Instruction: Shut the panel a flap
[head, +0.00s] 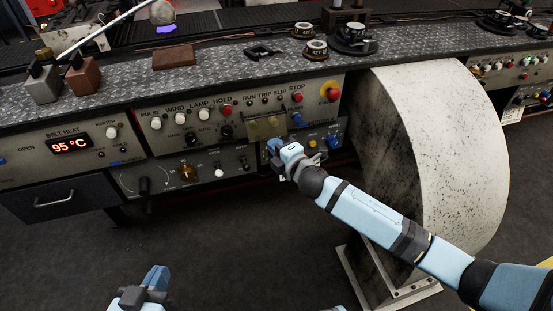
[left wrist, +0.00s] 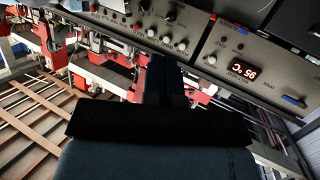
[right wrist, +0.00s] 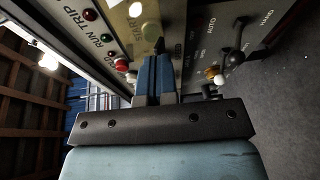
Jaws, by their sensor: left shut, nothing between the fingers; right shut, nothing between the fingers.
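A yellowish, see-through flap (head: 267,128) is on the front control panel, below the RUN, TRIP and SLIP labels. I cannot tell how far the flap stands open. My right gripper (head: 272,146) is shut and empty, just below the flap in the head view; whether it touches the flap is unclear. My left gripper (head: 157,276) is shut and empty, low over the floor, far from the panel.
Knobs and a red stop button on a yellow base (head: 330,91) surround the flap. A lower panel with a crank handle (head: 145,188) and coloured knobs lies beneath. A large pale curved housing (head: 440,130) stands right of the panel, behind my right arm. The floor in front is clear.

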